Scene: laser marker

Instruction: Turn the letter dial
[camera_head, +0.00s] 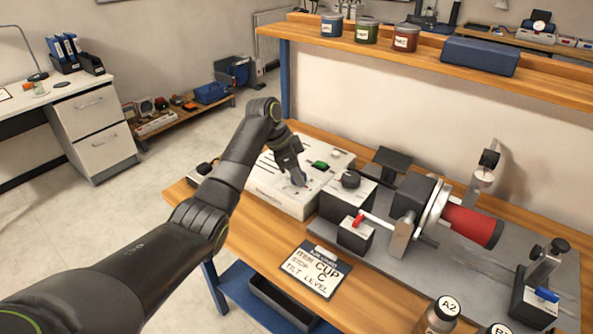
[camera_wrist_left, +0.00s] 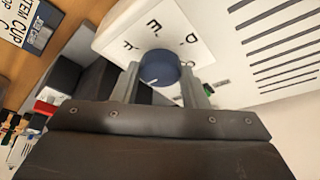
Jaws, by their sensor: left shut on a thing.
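The letter dial (camera_wrist_left: 160,68) is a round dark blue knob on a white plate with printed letters, seen in the left wrist view. Letters that look like D, E and F show on its far side; the others are hidden. My left gripper (camera_wrist_left: 160,88) is shut on the dial, with one finger on each side of it. In the head view my left gripper (camera_head: 298,180) reaches down onto the white control box (camera_head: 283,201), and covers the dial there. A small pale mark shows on the knob; I cannot tell which letter it points at. My right gripper is not in view.
A job card (camera_head: 314,270) reading CUP, STOP C, TILT LEVEL lies at the bench front. A green button (camera_head: 320,165) is on the box. Right of it stand a black-knobbed block (camera_head: 348,192) and a rotary fixture holding a red cup (camera_head: 474,224). Labelled bottles (camera_head: 440,312) stand front right.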

